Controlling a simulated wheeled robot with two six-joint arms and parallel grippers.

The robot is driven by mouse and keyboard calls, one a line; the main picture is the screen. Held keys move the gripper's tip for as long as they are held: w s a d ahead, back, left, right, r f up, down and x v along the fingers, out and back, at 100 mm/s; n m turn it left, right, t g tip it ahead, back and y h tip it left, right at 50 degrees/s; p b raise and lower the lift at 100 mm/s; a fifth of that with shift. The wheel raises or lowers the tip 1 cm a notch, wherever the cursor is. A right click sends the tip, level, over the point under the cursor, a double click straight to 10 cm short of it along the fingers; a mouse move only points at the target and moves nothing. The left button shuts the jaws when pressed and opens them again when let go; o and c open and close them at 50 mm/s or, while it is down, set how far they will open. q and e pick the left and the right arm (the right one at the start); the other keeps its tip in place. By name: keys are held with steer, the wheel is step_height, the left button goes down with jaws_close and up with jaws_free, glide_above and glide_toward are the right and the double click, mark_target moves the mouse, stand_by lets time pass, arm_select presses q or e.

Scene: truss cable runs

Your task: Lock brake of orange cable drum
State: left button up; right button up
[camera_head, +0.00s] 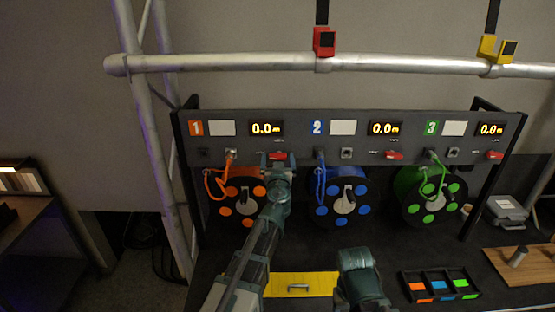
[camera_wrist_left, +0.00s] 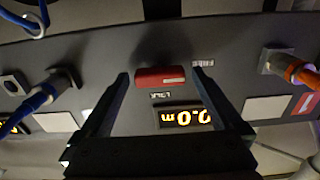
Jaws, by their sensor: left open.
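The orange cable drum (camera_head: 243,194) sits under panel section 1, partly hidden by my left arm. Its red brake lever (camera_head: 278,156) lies about level on the panel, below and right of the 0.0 m display (camera_head: 266,129). In the left wrist view, which is upside down, the red lever (camera_wrist_left: 160,77) shows between the fingers. Small lettering beside it seems to read FREE, and lettering toward the display seems to read LOCK. My left gripper (camera_head: 277,160) is open in front of the lever; contact cannot be told. My right gripper is not seen.
Blue (camera_head: 345,200) and green (camera_head: 427,196) drums stand to the right, with their own red levers. A metal truss bar (camera_head: 230,63) runs above the panel. A yellow drawer front (camera_head: 320,284) and a black tray (camera_head: 407,277) lie in front.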

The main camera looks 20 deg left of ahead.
arm_select(q)
steer(key=c, duration=1.3)
steer(key=m, duration=0.5)
steer(key=shift+d, duration=0.1)
steer(key=m, duration=0.4)
steer(key=shift+r, duration=0.1)
steer(key=m, duration=0.4)
steer(key=shift+d+m, duration=0.15)
steer(key=shift+m, duration=2.25)
steer(key=shift+d, duration=0.1)
